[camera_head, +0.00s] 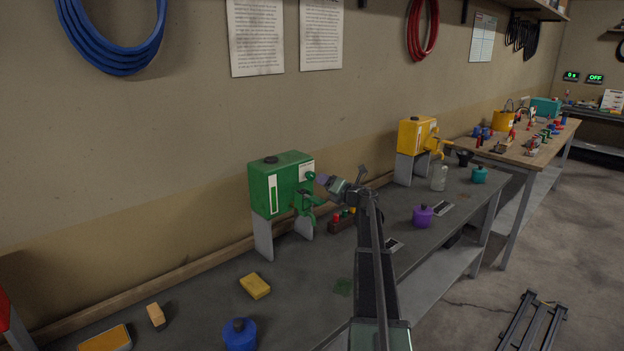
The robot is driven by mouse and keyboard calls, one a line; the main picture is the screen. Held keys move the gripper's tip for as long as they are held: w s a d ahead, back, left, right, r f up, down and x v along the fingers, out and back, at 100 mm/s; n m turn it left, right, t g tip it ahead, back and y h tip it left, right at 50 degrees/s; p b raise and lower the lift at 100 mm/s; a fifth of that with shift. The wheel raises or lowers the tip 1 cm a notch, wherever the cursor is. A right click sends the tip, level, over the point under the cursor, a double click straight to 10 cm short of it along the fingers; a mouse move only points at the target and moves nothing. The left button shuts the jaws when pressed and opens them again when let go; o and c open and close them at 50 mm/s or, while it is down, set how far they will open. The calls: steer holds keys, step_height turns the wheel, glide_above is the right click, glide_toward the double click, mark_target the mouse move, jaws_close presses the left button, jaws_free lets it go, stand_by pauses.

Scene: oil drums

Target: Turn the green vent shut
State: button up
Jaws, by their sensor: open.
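The green drum (283,187) is a box-shaped tank on two grey supports, standing on the bench against the wall. It has a dark round cap (270,160) on top and a green tap (305,203) on its front. I cannot make out the vent clearly or tell whether it is open. My gripper (325,181) is at the right of the green drum, close to its front face and a little above the tap. It is open and points left toward the drum. At this size I cannot tell whether it touches anything, and my gripper hides part of the front.
A rack with small coloured pieces (342,222) stands behind my arm. A yellow drum (417,136) is farther right. A purple container (422,216), a clear jar (439,179), a teal container (479,174), a blue container (240,334) and a yellow sponge (255,286) stand on the bench.

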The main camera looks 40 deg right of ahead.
mark_target(312, 177)
steer(key=w, duration=0.7)
steer(key=shift+w+a, duration=0.35)
steer(key=shift+c, duration=0.2)
steer(key=c, duration=0.9)
